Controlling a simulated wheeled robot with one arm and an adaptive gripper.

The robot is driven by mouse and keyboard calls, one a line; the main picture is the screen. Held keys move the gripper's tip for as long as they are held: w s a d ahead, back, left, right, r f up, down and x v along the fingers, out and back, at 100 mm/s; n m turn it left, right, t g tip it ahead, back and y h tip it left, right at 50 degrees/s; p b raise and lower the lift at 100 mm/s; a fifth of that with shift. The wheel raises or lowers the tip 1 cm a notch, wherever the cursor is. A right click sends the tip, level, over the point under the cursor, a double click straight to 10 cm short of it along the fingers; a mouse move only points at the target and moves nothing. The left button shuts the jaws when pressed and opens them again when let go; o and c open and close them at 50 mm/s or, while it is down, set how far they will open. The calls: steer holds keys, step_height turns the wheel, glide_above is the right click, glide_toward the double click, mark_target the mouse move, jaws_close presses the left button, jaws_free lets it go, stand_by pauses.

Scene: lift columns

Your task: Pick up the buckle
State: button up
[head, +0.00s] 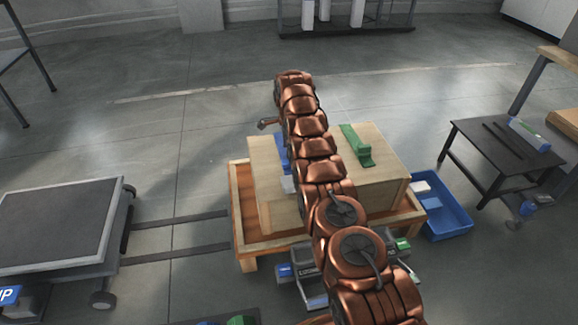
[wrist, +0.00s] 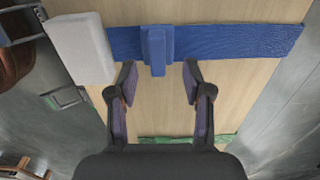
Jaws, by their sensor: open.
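A blue buckle (wrist: 156,50) sits on a wide blue strap (wrist: 225,42) that runs across a pale wooden box (wrist: 240,75). In the wrist view my gripper (wrist: 158,83) is open and empty. Its two fingertips are spread just below the buckle in the picture, one to each side of its line. I cannot tell how high they are above the box. In the head view my arm covers much of the box (head: 385,165), and only a bit of the blue strap (head: 281,148) shows. The blue buckle is hidden there.
A white block (wrist: 80,48) lies beside the buckle, over the strap's left part. A green strap (head: 356,145) crosses the box. The box stands on a wooden pallet (head: 245,205). A blue bin (head: 445,220) and dark table (head: 480,140) are right; a cart (head: 60,220) is left.

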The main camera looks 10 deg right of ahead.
mark_target(289, 162)
steer(key=shift+s+d+f+b, duration=0.1)
steer(key=shift+f+b, duration=0.35)
steer(key=shift+f, duration=0.3)
steer(key=shift+s+d+f+b, duration=0.1)
steer(key=shift+f+b, duration=0.3)
steer(key=shift+f, duration=0.3)
step_height(289, 162, down, 2)
steer(key=shift+f, duration=0.1)
jaws_close()
